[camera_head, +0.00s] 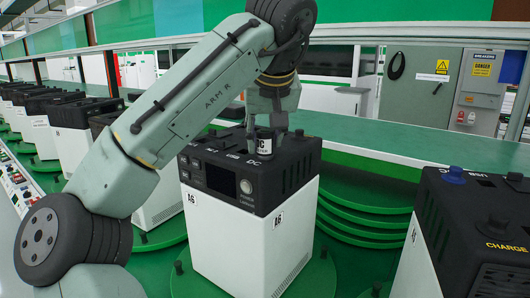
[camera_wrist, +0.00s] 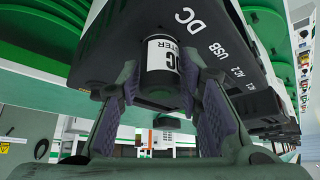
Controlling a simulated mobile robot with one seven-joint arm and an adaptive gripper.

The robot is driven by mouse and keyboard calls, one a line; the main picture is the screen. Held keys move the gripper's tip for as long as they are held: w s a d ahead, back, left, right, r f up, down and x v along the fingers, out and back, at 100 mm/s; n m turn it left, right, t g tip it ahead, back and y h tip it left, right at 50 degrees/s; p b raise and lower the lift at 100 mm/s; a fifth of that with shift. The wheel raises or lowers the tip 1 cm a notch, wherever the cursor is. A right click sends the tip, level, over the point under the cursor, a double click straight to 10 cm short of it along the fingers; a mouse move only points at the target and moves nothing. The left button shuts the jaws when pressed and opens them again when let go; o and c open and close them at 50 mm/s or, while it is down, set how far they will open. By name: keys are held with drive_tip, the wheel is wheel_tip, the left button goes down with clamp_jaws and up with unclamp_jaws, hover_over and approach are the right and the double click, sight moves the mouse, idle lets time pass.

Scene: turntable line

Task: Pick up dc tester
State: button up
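The dc tester (camera_head: 265,146) is a small cylinder with a dark body and a white label. It stands upright on the black top of the machine marked A6 (camera_head: 245,231), by the DC lettering. In the wrist view the tester (camera_wrist: 162,56) is between my two fingertips, one on each side. My gripper (camera_head: 267,130) points down over it. The fingers look apart, with thin gaps beside the tester; firm contact does not show. In the wrist view my gripper (camera_wrist: 161,82) shows both textured inner pads. The tester's lower end is partly hidden in the head view.
A row of similar machines (camera_head: 70,125) runs to the left. The machine stands on a green turntable (camera_head: 318,280). A long green counter (camera_head: 390,143) lies behind.

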clamp_jaws()
drive_tip(key=shift+r, duration=0.1)
idle(0.3)
